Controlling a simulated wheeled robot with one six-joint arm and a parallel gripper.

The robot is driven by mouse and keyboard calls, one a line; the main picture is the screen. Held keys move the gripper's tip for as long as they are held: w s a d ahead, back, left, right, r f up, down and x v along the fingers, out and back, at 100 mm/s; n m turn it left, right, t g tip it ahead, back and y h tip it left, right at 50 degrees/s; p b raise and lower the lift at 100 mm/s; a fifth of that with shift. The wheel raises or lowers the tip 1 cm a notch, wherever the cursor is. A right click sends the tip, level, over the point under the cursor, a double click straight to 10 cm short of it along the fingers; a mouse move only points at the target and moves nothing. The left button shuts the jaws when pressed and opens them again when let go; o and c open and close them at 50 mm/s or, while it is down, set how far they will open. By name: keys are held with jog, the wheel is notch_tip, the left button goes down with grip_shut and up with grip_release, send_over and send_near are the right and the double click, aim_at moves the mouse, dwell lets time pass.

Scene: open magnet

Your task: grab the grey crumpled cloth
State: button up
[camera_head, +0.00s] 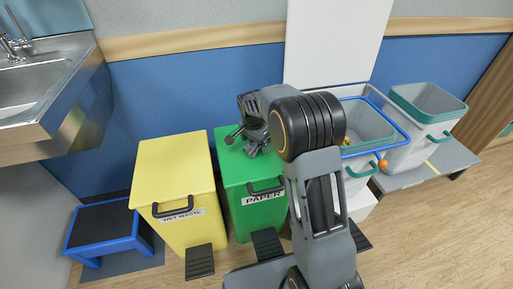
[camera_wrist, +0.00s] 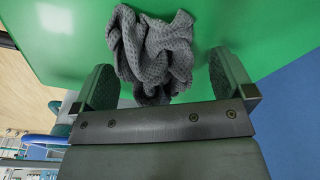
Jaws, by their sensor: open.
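The grey crumpled cloth (camera_wrist: 152,50) lies on the green lid of the paper bin, seen in the wrist view. My gripper (camera_wrist: 165,82) is open, with one finger on each side of the cloth's near part. I cannot tell whether the fingers touch it. In the head view my gripper (camera_head: 251,140) is over the green paper bin (camera_head: 262,212), near the back of its lid. The cloth cannot be made out there, behind or under my gripper.
A yellow wet waste bin (camera_head: 172,165) stands left of the green bin. A blue step stool (camera_head: 108,233) is further left, below a metal sink (camera_head: 35,85). To the right are a grey bin with a blue frame (camera_head: 366,125) and a grey bin with a teal rim (camera_head: 425,115).

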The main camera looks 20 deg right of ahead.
jog(key=shift+f, duration=0.35)
jog(key=shift+r, duration=0.1)
jog(key=c, duration=1)
